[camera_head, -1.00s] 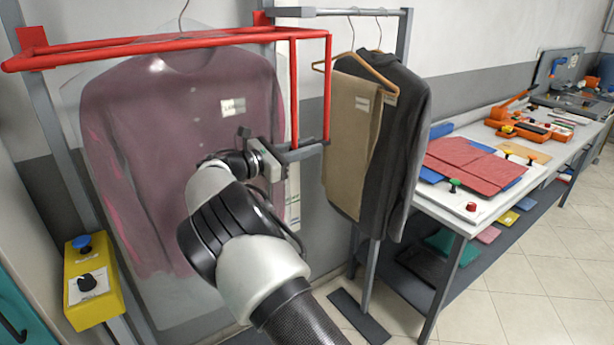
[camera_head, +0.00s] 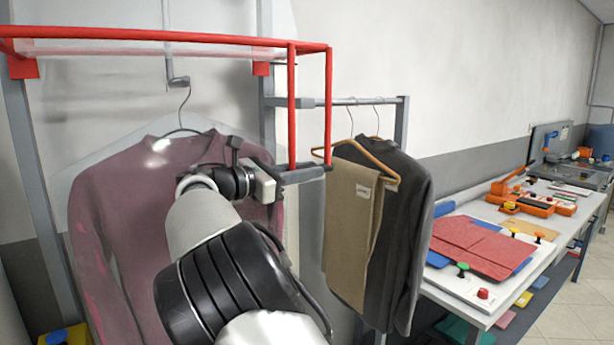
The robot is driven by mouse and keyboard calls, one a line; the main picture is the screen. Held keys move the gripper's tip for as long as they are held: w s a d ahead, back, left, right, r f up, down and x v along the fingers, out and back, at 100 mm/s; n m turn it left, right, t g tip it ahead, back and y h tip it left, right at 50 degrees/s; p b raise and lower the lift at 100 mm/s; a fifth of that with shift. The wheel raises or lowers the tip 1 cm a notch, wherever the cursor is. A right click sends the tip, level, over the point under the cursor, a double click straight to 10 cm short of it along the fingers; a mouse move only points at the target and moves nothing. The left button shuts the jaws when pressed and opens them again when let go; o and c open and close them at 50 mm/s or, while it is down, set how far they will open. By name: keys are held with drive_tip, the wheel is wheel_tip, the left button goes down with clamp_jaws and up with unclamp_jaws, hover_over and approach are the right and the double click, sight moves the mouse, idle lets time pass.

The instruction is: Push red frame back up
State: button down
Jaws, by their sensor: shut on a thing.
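The red frame (camera_head: 150,35) spans the upper left of the head view, with a right-hand part that hangs down as two red bars (camera_head: 292,105) to a dark grey handle (camera_head: 302,176). My gripper (camera_head: 272,182) is at the left end of that handle and is shut on it; the fingers are partly hidden by the gripper body. A purple sweater (camera_head: 130,205) under clear plastic hangs on a hanger below the frame, behind my arm.
A rack (camera_head: 400,120) to the right holds beige trousers (camera_head: 350,235) and a dark jacket (camera_head: 405,225). A white worktable (camera_head: 455,285) with red cloth (camera_head: 480,245) stands further right. A yellow control box (camera_head: 68,336) is partly visible at the lower left.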

drive_tip(key=shift+r, duration=0.35)
drive_tip(key=c, duration=1.6)
unclamp_jaws()
drive_tip(key=shift+c, duration=0.2)
drive_tip(key=shift+f, duration=0.1)
drive_tip(key=shift+s+a, duration=0.1)
drive_tip(key=v, duration=1.7)
drive_tip(key=shift+b, duration=0.35)
drive_tip(key=shift+a, duration=0.1)
